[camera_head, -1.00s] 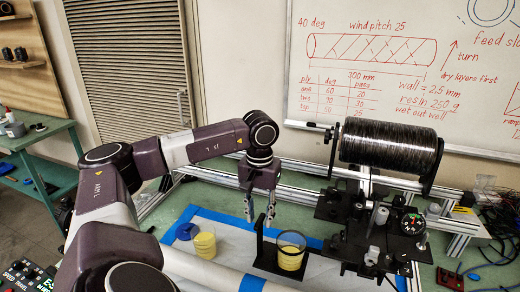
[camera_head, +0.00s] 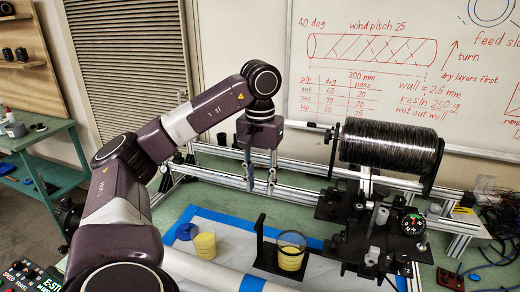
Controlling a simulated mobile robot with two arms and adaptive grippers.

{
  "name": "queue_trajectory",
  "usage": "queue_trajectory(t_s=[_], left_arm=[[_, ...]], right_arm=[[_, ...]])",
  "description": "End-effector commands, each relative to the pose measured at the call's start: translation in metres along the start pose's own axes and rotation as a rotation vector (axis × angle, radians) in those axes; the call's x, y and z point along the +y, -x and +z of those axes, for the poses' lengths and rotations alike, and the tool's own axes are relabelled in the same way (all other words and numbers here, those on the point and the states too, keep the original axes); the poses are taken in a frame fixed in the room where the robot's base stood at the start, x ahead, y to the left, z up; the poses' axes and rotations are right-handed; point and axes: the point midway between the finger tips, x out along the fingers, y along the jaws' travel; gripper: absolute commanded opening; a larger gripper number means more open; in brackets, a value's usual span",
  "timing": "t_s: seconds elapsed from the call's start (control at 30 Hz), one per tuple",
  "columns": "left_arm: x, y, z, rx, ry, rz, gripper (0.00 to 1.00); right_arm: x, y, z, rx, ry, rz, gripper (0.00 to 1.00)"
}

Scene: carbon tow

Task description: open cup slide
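A clear cup with yellow contents (camera_head: 290,259) stands in a black holder with an upright post (camera_head: 260,238), on the white sheet of the bench. Which part of this holder slides cannot be told. My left gripper (camera_head: 260,190) hangs fingers down above and behind the post, apart from it. Its two fingers are spread with nothing between them. My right gripper is not in view.
A pale tube (camera_head: 215,277) lies in front. An aluminium rail (camera_head: 310,196) runs behind.

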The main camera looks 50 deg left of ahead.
Motion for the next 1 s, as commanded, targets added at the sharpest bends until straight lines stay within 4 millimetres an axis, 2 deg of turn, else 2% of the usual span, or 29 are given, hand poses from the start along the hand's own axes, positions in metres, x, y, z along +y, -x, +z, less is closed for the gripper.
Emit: queue_trajectory(t_s=[0.23, 0.87, 1.0], left_arm=[[0.000, 0.007, 0.000, 0.000, 0.001, 0.001, 0.29], [0.000, 0.007, 0.000, -0.001, 0.001, 0.000, 0.29], [0.000, 0.018, 0.000, 0.000, 0.001, 0.000, 0.29]], right_arm=[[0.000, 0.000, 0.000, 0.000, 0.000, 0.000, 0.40], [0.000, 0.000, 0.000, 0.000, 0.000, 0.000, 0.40], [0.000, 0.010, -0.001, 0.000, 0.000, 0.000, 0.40]])
